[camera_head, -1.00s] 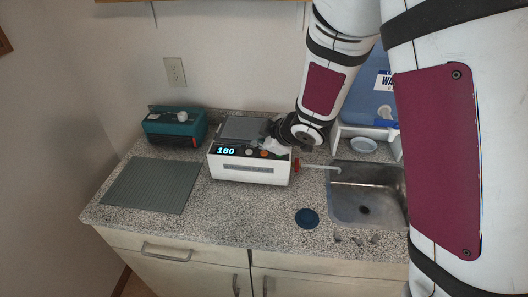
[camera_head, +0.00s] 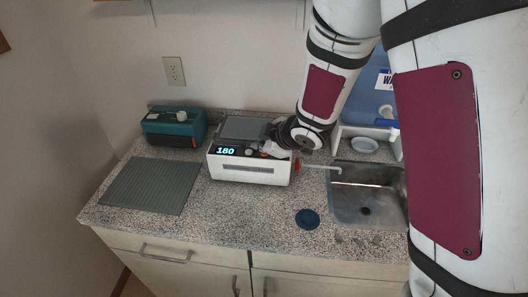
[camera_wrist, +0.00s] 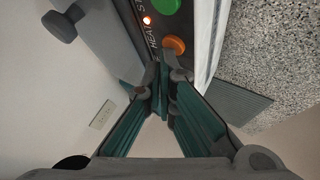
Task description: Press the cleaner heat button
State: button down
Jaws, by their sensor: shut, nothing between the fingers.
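The cleaner (camera_head: 250,171) is a white box with a dark panel and a lit "180" display, standing on the counter left of the sink. In the wrist view, its panel shows an orange button (camera_wrist: 174,45), a green button (camera_wrist: 164,5), a small lit red lamp (camera_wrist: 147,20) and the lettering "HEAT" beside the orange button. My gripper (camera_wrist: 166,88) is shut and empty, its fingertips close to the orange button; whether they touch it I cannot tell. In the head view my gripper (camera_head: 276,147) covers the panel's right part.
A teal device (camera_head: 174,127) stands at the back left, behind a grey ribbed mat (camera_head: 150,185). A sink (camera_head: 368,198) and blue water container (camera_head: 367,95) are at the right. A dark blue disc (camera_head: 307,219) lies on the clear front counter.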

aim_at(263, 154)
dwell(0.3)
jog(key=shift+r+p, duration=0.35)
jog(key=shift+r, duration=0.2)
notch_tip(263, 154, up, 6)
jog(key=p, duration=0.3)
jog(key=shift+p, duration=0.4)
jog(key=shift+r, duration=0.1)
